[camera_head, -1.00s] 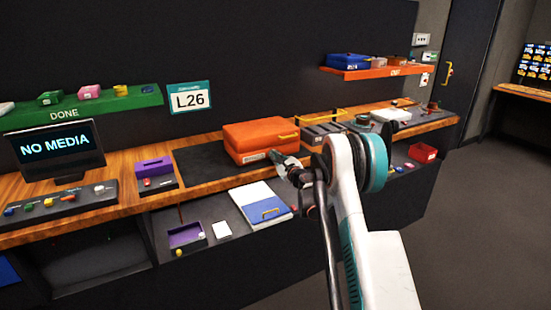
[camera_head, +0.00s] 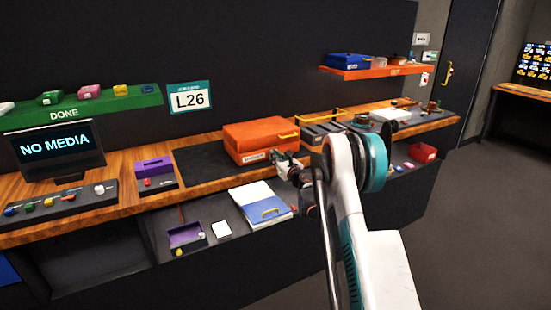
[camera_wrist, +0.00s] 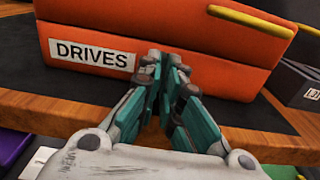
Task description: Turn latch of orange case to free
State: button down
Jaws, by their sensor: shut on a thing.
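My gripper (camera_head: 278,156) is at the front of the case, right of the label. In the wrist view its teal fingers (camera_wrist: 166,62) are close together against the front face. They are shut on what is probably the latch, which the fingertips hide. I cannot tell which way the latch is turned.
A dark mat (camera_head: 195,160) lies left of the case. A purple box (camera_head: 153,166) stands farther left, near a NO MEDIA screen (camera_head: 56,143). A grey slotted holder (camera_head: 318,133) stands close right.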

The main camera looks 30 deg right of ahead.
jog(key=shift+f, duration=0.1)
jog(key=c, duration=2.1)
grip_release()
jog(key=shift+o, duration=0.2)
jog(key=s, duration=1.2)
jog(key=shift+d, duration=0.2)
